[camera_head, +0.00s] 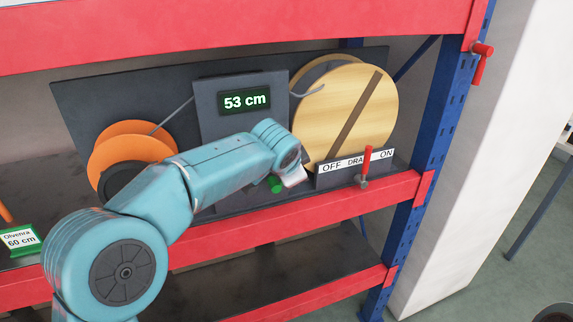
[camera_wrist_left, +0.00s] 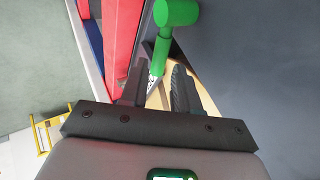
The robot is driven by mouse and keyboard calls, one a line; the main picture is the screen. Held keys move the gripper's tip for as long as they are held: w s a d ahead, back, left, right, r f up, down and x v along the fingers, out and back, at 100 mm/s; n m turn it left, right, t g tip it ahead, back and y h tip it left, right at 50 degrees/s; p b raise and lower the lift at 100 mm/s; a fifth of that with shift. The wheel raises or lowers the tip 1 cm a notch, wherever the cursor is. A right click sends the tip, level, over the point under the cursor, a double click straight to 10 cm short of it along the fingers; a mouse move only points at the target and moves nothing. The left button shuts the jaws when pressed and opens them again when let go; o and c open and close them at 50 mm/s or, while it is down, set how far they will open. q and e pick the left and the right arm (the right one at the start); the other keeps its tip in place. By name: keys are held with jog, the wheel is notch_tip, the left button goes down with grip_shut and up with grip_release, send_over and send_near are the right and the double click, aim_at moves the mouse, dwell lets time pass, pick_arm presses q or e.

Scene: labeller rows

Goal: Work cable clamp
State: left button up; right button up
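The green handle (camera_head: 275,184), apparently the cable clamp's, shows low on the grey panel (camera_head: 212,108), partly hidden by my arm. In the left wrist view the green handle (camera_wrist_left: 175,12) has a thick round end and a thinner stem running down toward my fingertips. My left gripper (camera_head: 293,176) is just right of the handle in the head view. In the wrist view the left gripper (camera_wrist_left: 158,82) has its fingers apart, with the stem's lower end beyond the gap; I cannot tell whether they touch. My right gripper is not in view.
An orange spool (camera_head: 132,145) is at left, a wooden reel (camera_head: 365,100) at right. The display (camera_head: 245,100) reads 53 cm. A red lever (camera_head: 367,160) stands by the OFF DRAW ON label (camera_head: 340,163). A card (camera_head: 20,240) reads Olvenra 60 cm. Red shelf beams (camera_head: 325,207) run below.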

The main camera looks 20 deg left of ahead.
pick_arm(q)
jog(key=b+v, duration=0.1)
jog(key=v, duration=1.2)
jog(key=shift+r, duration=0.1)
jog(key=s+d+f+n+g+h, duration=0.1)
jog(key=s+d+f+n+g, duration=0.15)
jog(key=f, duration=1.45)
jog(key=s+d+f+n+g+h, duration=0.1)
jog(key=s+d+f+g+h, duration=0.15)
jog(key=f, duration=1.45)
jog(key=s+a+f+n+g, duration=0.1)
jog(key=s+f+n, duration=0.3)
jog(key=s+f, duration=0.5)
jog(key=s+a+f+n+g, duration=0.1)
jog(key=s+f+n+g, duration=0.1)
jog(key=s+f+n, duration=0.3)
jog(key=s+f, duration=0.4)
jog(key=s, duration=0.5)
jog(key=shift+a+f, duration=0.2)
jog(key=shift+f, duration=0.05)
